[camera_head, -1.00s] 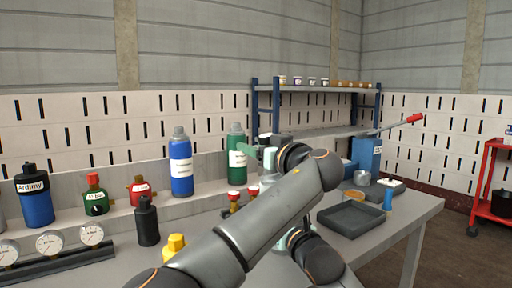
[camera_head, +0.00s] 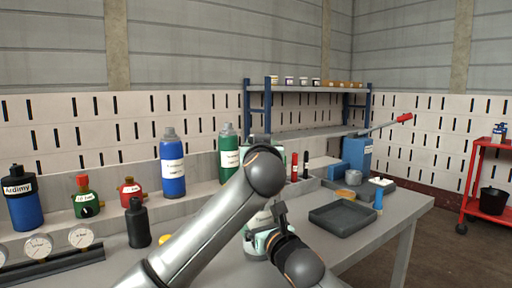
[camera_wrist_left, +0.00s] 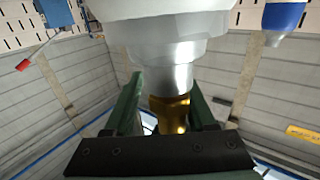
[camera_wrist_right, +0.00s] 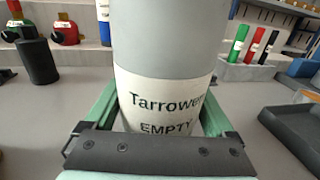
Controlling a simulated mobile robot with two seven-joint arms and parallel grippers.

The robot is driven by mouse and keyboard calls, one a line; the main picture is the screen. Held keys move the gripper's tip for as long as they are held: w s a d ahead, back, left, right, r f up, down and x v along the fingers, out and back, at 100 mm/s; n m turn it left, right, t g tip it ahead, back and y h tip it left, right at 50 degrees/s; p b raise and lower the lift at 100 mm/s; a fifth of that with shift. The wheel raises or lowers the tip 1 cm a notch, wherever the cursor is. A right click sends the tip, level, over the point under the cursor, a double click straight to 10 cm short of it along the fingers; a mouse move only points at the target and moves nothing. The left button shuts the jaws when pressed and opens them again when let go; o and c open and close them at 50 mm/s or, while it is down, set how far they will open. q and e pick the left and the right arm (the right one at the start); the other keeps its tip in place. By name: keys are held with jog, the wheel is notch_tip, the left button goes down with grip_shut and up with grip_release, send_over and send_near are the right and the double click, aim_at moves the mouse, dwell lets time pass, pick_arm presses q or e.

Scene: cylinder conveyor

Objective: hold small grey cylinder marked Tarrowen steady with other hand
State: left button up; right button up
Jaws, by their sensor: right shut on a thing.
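The small grey cylinder (camera_wrist_right: 172,45) fills the middle of the right wrist view, upright, with a white label reading "Tarrowen EMPTY". My right gripper (camera_wrist_right: 160,125) is shut on it around the label. In the head view, my right gripper (camera_head: 262,240) is low at the table's front, and my left arm hides most of the cylinder. In the left wrist view, my left gripper (camera_wrist_left: 172,110) is open, its fingers on either side of a brass valve (camera_wrist_left: 173,112) below a silver neck and pale body. Whether they touch it I cannot tell.
A black bottle (camera_head: 137,225) and pressure gauges (camera_head: 38,246) are at left. A dark empty tray (camera_head: 343,220) lies right of my grippers. Marker-like tubes (camera_head: 294,167) stand at the back.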

pick_arm(q)
jog(key=shift+s+d+m+g+h, duration=0.15)
jog(key=shift+d+m+g+h, duration=0.2)
jog(key=shift+m+h, duration=0.95)
jog(key=shift+s+d+m+g+h, duration=0.1)
jog(key=shift+d+m+g+h, duration=0.45)
jog(key=shift+h, duration=1.2)
jog(key=shift+s+d+m+g+h, duration=0.2)
jog(key=shift+m+h, duration=0.95)
jog(key=shift+h, duration=0.4)
jog(key=shift+s+d+m+g+h, duration=0.25)
jog(key=shift+d+m+g+h, duration=0.05)
jog(key=shift+m+g+h, duration=0.75)
jog(key=shift+s+d+m+g+h, duration=0.3)
jog(key=shift+m+g+h, duration=0.65)
jog(key=shift+g+h, duration=0.2)
jog(key=shift+s+d+m+g+h, duration=0.25)
jog(key=shift+d+m+g+h, duration=0.05)
jog(key=shift+m+g+h, duration=0.75)
grip_shut()
